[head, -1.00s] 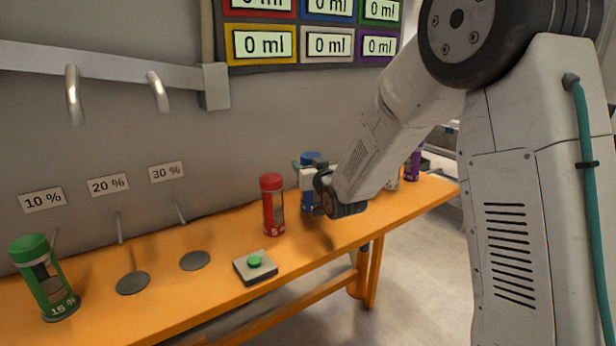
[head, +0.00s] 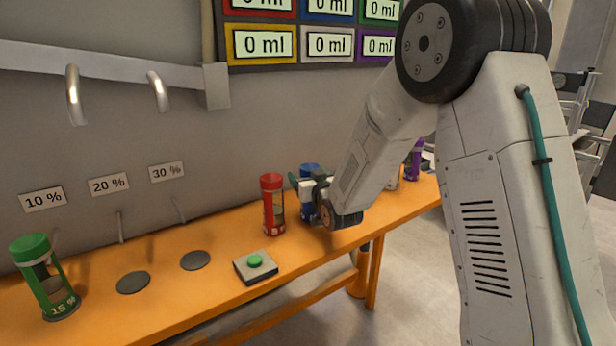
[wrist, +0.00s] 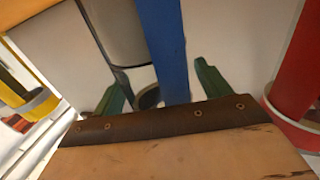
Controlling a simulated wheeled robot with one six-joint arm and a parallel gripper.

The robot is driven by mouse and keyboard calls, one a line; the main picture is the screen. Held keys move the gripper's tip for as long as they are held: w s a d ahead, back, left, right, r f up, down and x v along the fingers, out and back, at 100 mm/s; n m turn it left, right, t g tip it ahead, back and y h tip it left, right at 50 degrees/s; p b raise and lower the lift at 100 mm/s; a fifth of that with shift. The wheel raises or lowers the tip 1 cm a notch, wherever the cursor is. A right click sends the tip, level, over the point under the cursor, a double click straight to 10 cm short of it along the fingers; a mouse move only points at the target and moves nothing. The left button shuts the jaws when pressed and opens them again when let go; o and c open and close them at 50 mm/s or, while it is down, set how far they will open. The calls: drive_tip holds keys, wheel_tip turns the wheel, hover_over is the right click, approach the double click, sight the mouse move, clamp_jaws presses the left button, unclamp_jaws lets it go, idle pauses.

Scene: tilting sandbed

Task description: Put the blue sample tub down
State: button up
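The blue sample tub (head: 309,169) stands upright at the back of the orange bench, just right of the red tub. Its base looks on or very close to the bench top; my gripper partly hides it. My gripper (head: 305,184) is around the tub from the right, its fingers at the tub's upper half. In the wrist view the tub's blue upright (wrist: 166,45) lies between the two green fingers (wrist: 163,78), which appear closed on it.
The red tub (head: 272,205) stands close left of the blue one. A green-button box (head: 255,266) and two dark discs (head: 195,260) lie further left, before a green tub (head: 43,275). A purple tub (head: 413,162) stands far right. Hooks (head: 74,95) hang above.

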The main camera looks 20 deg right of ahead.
drive_tip(key=shift+s+r, duration=0.2)
drive_tip(key=s+d+r+g, duration=0.1)
drive_tip(key=s+g, duration=0.7)
drive_tip(key=s, duration=1.6)
drive_tip(key=s+d+r+m+g+h, duration=0.1)
drive_tip(key=s+g, duration=0.7)
drive_tip(key=s, duration=1.7)
wheel_tip(320, 180, up, 2)
drive_tip(key=shift+s+d+r+g, duration=0.25)
drive_tip(key=shift+s+d+g, duration=0.15)
drive_tip(key=shift+d, duration=0.15)
drive_tip(key=shift+w, duration=0.1)
